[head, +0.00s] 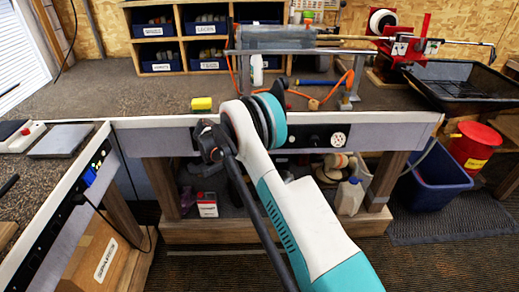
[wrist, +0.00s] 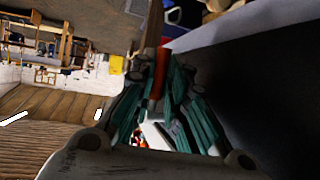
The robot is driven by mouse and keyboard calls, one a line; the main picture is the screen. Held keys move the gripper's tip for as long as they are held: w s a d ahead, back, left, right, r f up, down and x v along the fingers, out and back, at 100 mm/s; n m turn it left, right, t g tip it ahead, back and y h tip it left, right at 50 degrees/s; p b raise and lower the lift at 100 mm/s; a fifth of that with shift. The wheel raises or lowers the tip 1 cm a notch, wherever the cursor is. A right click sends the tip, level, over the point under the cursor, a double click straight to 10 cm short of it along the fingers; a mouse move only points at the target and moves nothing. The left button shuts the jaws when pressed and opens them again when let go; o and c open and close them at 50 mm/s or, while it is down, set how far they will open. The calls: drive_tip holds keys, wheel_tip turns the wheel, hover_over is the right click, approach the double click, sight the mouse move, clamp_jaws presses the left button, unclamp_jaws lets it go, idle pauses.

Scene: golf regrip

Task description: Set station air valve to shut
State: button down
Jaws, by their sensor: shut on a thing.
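My gripper (wrist: 157,68) shows in the wrist view with its teal fingers closed around a narrow orange-red piece (wrist: 158,84). This piece looks like a lever or handle, but most of it is hidden between the fingers. I cannot tell for sure that it is the station air valve, or at what angle it sits. In the head view my white and teal arm reaches to the front edge of the bench and hides the gripper and the piece it holds. A dark front panel with a round white gauge (head: 338,139) shows just right of my arm.
An orange hose (head: 345,82) and a clamped golf shaft (head: 345,38) are behind. A blue bin (head: 435,186) and red can (head: 474,147) stand right. A side bench (head: 45,195) is left.

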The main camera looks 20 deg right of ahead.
drive_tip(key=c, duration=1.6)
unclamp_jaws()
drive_tip(key=v, duration=1.2)
drive_tip(key=shift+w, duration=0.1)
